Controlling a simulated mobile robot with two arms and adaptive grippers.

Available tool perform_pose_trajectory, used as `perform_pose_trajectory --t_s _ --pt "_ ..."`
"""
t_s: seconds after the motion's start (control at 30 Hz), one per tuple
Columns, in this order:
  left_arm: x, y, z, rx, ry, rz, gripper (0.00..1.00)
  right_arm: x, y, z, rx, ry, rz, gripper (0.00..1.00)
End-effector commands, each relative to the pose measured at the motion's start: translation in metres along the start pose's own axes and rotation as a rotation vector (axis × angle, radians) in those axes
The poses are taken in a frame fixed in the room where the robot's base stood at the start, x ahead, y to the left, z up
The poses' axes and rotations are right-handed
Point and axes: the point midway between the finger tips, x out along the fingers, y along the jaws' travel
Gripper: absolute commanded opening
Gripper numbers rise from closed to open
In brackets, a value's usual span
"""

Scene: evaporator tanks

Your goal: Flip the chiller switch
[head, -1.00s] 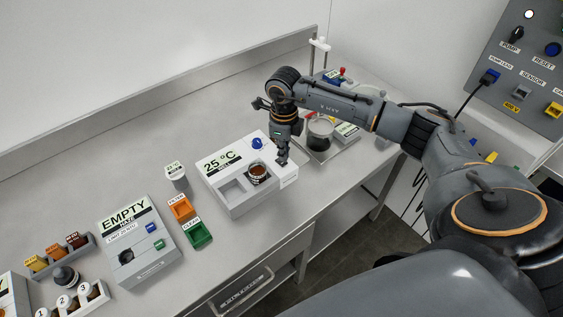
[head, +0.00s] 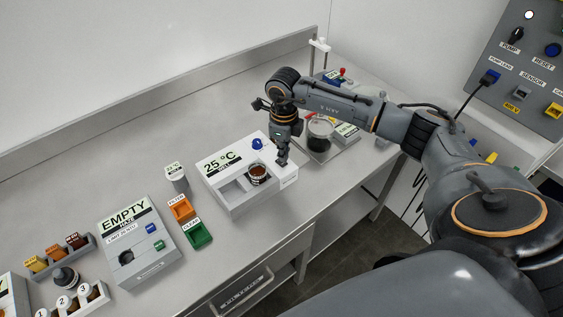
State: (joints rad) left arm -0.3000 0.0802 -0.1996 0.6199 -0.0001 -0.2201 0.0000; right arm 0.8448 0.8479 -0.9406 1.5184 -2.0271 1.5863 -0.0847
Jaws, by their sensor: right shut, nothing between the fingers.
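The chiller (head: 241,200) is a white box on the steel bench, with a display reading 25 °C, a blue knob (head: 257,144) and a round well holding a dark cup (head: 257,173). My right gripper (head: 282,162) is shut and empty, pointing down at the right end of the chiller, right of the cup. Its fingertips are at or just above a small white block there; whether they touch is unclear. The switch itself cannot be made out; the fingers may cover it. My left gripper is not in view.
A beaker (head: 320,132) stands behind my right gripper. A control panel (head: 525,70) is at the upper right.

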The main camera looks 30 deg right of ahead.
Motion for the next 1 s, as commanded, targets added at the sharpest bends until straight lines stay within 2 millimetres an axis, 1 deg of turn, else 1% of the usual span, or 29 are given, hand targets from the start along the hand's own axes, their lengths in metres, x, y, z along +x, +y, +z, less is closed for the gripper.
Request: perform_pose_trajectory --t_s 1.0 --pt "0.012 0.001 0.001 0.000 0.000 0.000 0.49 0.015 0.000 0.000 0.000 0.000 0.000 0.00"
